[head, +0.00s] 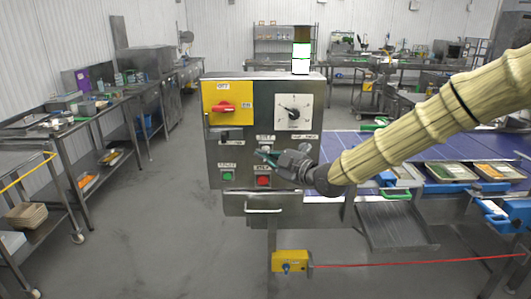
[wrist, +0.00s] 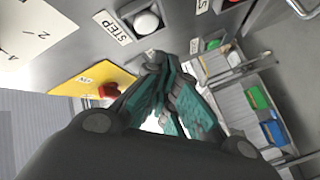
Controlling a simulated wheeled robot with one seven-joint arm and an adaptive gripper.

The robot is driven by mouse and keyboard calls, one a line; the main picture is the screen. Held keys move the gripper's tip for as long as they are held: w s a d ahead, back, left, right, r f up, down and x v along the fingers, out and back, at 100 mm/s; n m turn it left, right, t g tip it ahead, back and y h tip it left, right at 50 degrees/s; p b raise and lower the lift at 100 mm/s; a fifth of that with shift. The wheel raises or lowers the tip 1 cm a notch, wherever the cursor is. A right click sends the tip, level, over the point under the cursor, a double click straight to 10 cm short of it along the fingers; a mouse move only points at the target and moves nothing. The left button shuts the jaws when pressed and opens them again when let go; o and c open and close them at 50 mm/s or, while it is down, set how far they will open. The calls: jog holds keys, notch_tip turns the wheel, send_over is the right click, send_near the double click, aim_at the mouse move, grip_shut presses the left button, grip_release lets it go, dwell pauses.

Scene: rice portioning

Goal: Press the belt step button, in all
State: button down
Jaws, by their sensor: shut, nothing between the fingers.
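The step button (wrist: 147,22) is a round white button beside a label reading STEP in the wrist view. In the head view the control panel (head: 233,150) faces me, and my gripper covers part of its middle. My gripper (head: 261,154) has its fingers close to the panel, just below the upper middle label. In the wrist view my gripper (wrist: 160,60) is shut and empty, its teal-padded fingers meeting at the tips. The tips point near the step button, a little off to its lower side in the picture. I see no clear contact with the button.
The panel also has a red switch on a yellow plate (head: 226,107), a dial (head: 293,113), a green button (head: 228,176) and a red button (head: 264,181). A blue belt (head: 440,146) with food trays (head: 447,171) lies right. A steel table (head: 65,125) stands left.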

jog(key=s, duration=0.3)
jog(key=shift+b, duration=0.4)
dwell(0.4)
jog(key=s+d+f+m+g+h, duration=0.1)
jog(key=s+f+m+h, duration=0.15)
jog(key=f, duration=0.75)
jog(key=s+d+f+m+g+h, duration=0.1)
jog(key=s+d+f+m, duration=0.15)
jog(key=f, duration=0.85)
jog(key=s+d+f+m+g+h, duration=0.2)
jog(key=s+d+f+m, duration=0.1)
jog(key=s+f, duration=0.55)
jog(key=s+d+f+m+g+h, duration=0.25)
jog(key=s+f, duration=0.35)
jog(key=f, duration=0.5)
jog(key=s+d+f+m+g+h, duration=0.1)
jog(key=s+d+f+m, duration=0.2)
jog(key=s, duration=0.7)
jog(key=s+d+f+m+g+h, duration=0.2)
jog(key=s+d+f, duration=0.4)
jog(key=s, duration=0.4)
jog(key=s+d+f+m+g+h, duration=0.1)
jog(key=s+d+f+m, duration=0.3)
jog(key=s, duration=0.6)
jog(key=shift+d+f+g, duration=0.3)
jog(key=shift+f+g, duration=0.3)
jog(key=shift+g, duration=0.15)
